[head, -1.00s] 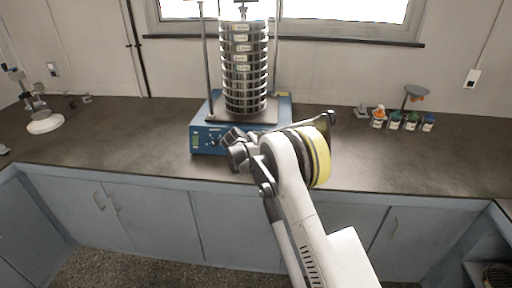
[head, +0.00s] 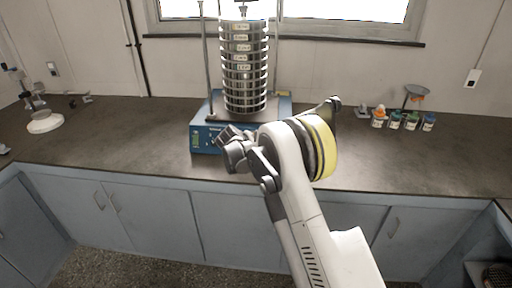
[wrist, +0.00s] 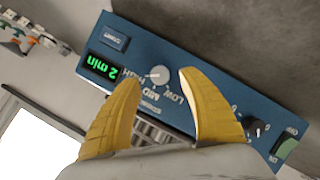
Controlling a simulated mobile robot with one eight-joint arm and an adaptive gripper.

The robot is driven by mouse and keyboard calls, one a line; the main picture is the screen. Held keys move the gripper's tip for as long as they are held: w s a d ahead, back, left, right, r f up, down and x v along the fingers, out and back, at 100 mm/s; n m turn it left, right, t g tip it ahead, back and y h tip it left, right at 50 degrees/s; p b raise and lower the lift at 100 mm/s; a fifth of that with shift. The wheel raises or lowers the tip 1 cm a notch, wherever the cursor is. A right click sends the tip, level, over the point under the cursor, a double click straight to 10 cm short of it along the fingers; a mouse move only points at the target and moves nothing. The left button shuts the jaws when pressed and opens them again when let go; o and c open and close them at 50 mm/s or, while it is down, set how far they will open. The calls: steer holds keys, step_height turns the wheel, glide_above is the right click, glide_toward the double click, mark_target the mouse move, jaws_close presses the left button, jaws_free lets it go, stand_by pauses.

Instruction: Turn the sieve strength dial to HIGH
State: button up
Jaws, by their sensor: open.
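The blue sieve shaker base (head: 199,139) stands on the counter with a tall stack of metal sieves (head: 246,75) on it. In the wrist view its front panel (wrist: 205,88) appears upside down. The strength dial (wrist: 159,75) is a small pale round knob with LOW, MID and HIGH printed around it. Which mark it points to is too small to tell. My gripper (wrist: 160,84) is open, its two yellow fingers on either side of the dial in the picture. I cannot tell whether they touch it. In the head view my gripper (head: 233,150) is at the shaker's front, partly hiding the panel.
The panel also has a green "2 min" display (wrist: 103,66), a START button (wrist: 113,38), a black knob (wrist: 255,127) and a green ON/OFF switch (wrist: 286,145). Small bottles (head: 395,121) stand at the right. The counter between is clear.

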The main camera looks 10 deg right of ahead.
steer(key=v, duration=0.8)
steer(key=shift+s+r, duration=0.1)
steer(key=shift+r, duration=0.05)
steer(key=s+d+r+m+g+y, duration=0.1)
steer(key=s+d+r, duration=0.2)
steer(key=s+r, duration=0.55)
steer(key=s+d+r+y, duration=0.1)
steer(key=s+d+r, duration=0.3)
steer(key=s, duration=0.8)
steer(key=s+a+f+y, duration=0.1)
steer(key=s, duration=1.1)
steer(key=s+a+f+m+y, duration=0.1)
steer(key=s+f+y, duration=0.1)
steer(key=s, duration=1.1)
steer(key=shift+s+m+g+y, duration=0.25)
steer(key=shift+m+g+y, duration=0.05)
